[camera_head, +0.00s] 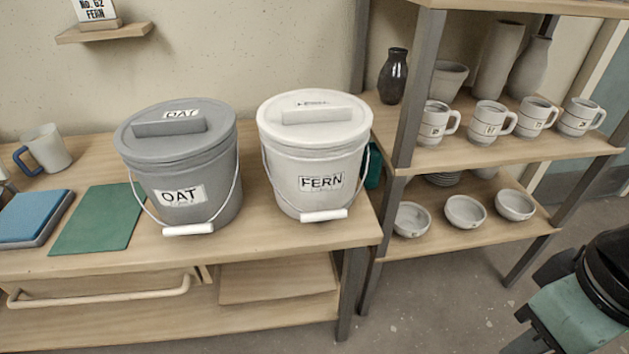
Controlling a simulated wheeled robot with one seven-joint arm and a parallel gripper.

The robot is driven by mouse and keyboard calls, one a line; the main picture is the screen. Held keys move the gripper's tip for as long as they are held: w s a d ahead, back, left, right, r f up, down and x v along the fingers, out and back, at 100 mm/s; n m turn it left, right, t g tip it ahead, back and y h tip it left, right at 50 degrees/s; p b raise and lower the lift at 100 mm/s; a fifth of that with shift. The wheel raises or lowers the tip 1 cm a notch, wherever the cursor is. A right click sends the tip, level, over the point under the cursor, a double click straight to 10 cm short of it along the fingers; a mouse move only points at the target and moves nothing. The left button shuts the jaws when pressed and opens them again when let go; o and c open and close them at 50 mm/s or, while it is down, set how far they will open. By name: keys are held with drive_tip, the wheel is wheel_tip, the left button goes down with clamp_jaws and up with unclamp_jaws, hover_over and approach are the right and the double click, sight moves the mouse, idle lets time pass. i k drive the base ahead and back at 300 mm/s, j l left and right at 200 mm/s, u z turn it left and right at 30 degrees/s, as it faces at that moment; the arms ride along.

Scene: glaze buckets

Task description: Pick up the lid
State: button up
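Two lidded buckets stand side by side on the wooden bench. The grey bucket (207,197) is marked OAT, and its grey lid (143,116) sits on top with a raised bar handle and an OAT label. The cream bucket (318,165) is marked FERN, and its cream lid (345,107) also sits on top with a bar handle; the small label on it is hard to read. Both wire bails hang down in front. My gripper (535,318), black and teal, shows partly at the lower right, well away from both lids. Its fingers are not clear enough to judge.
Left of the buckets are a green mat (97,220), a blue pad (32,217) and a mug (46,150). A shelf rack (480,156) with mugs, bowls and vases stands close on the right. A small wall shelf (104,34) hangs above. Open floor lies at the front right.

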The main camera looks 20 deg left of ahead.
sight(176, 130)
drive_tip(key=u, duration=1.65)
